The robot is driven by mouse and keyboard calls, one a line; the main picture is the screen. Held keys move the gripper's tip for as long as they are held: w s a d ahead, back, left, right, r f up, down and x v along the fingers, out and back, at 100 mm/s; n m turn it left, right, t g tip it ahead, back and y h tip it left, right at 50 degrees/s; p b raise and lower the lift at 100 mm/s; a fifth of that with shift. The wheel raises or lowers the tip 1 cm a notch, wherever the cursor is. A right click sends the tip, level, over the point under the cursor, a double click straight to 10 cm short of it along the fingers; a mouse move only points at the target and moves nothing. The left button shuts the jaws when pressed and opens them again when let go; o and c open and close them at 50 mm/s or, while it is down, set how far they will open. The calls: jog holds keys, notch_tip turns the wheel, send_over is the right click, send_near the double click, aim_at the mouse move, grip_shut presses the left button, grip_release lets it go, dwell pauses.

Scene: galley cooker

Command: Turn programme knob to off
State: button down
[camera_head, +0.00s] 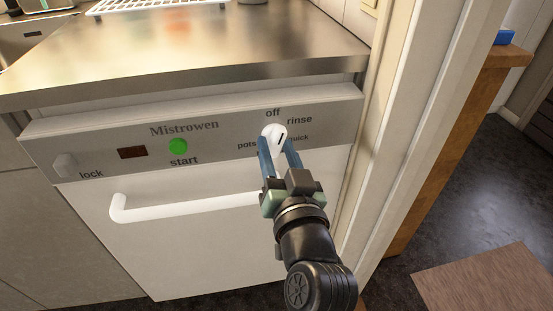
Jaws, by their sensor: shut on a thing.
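The programme knob (273,131) is a round white dial on the right side of the appliance's grey control panel (221,125). A short dark mark sits on its right part, slanted, on the side of "rinse" and "quick"; its exact setting is hard to tell. "Off" is printed above the knob, "rinse" at upper right, "quick" at right and "pots" at left. Lettering below is mostly hidden by my gripper. My gripper (275,144) is shut on the knob, with one blue finger on each side, reaching up from below.
A green start button (178,146), a dark display (132,153) and a lock knob (65,165) are further left on the panel. A white door handle (185,207) sticks out below. A cream upright frame (387,135) stands close on the right. Steel worktop (190,50) lies above.

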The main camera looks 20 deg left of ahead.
jog(key=shift+n+b, duration=1)
jog(key=shift+n, duration=0.7)
jog(key=c, duration=0.7)
grip_release()
jog(key=p+v, duration=0.1)
jog(key=v, duration=1.2)
jog(key=shift+w, duration=0.1)
